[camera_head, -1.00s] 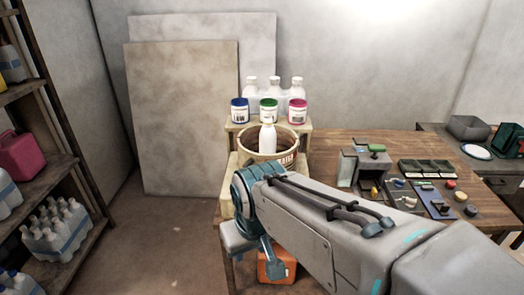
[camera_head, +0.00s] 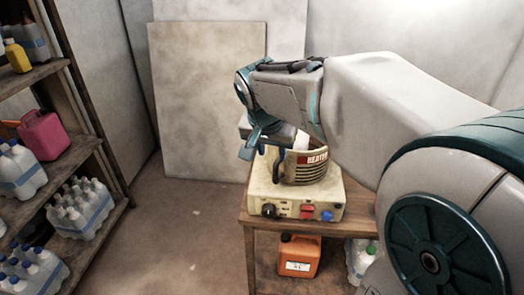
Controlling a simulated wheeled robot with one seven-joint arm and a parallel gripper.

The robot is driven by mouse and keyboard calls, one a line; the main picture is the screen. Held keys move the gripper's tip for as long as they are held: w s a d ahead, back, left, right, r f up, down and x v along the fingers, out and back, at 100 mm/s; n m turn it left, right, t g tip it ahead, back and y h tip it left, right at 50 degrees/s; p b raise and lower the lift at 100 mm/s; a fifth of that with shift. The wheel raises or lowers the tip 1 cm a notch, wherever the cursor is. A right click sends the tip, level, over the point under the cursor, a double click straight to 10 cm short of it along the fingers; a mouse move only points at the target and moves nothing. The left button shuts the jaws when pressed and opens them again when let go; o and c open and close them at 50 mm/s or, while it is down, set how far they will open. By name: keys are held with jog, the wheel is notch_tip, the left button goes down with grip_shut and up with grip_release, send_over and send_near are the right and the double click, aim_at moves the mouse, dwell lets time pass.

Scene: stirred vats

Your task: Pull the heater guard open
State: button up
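The heater (camera_head: 290,197) is a cream box on the front corner of the wooden table. A white bottle (camera_head: 301,140) shows partly behind the guard's rim. My gripper (camera_head: 262,146) hangs from the arm at the upper left of the guard, close to it. Small dark blue parts show between my gripper and the guard; I cannot tell what they belong to. My arm hides the far side of the guard. Whether the fingers are open or touch anything is not clear.
The heater's front has a black knob (camera_head: 268,210), a red switch (camera_head: 307,212) and a blue knob (camera_head: 327,215). An orange canister (camera_head: 299,258) stands below the tabletop. A shelf of bottles (camera_head: 75,215) is at the left, with clear floor (camera_head: 190,220) between.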

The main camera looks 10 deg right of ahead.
aim_at(275, 170)
jog(key=x, duration=1.2)
jog(key=shift+f, duration=0.3)
grip_shut()
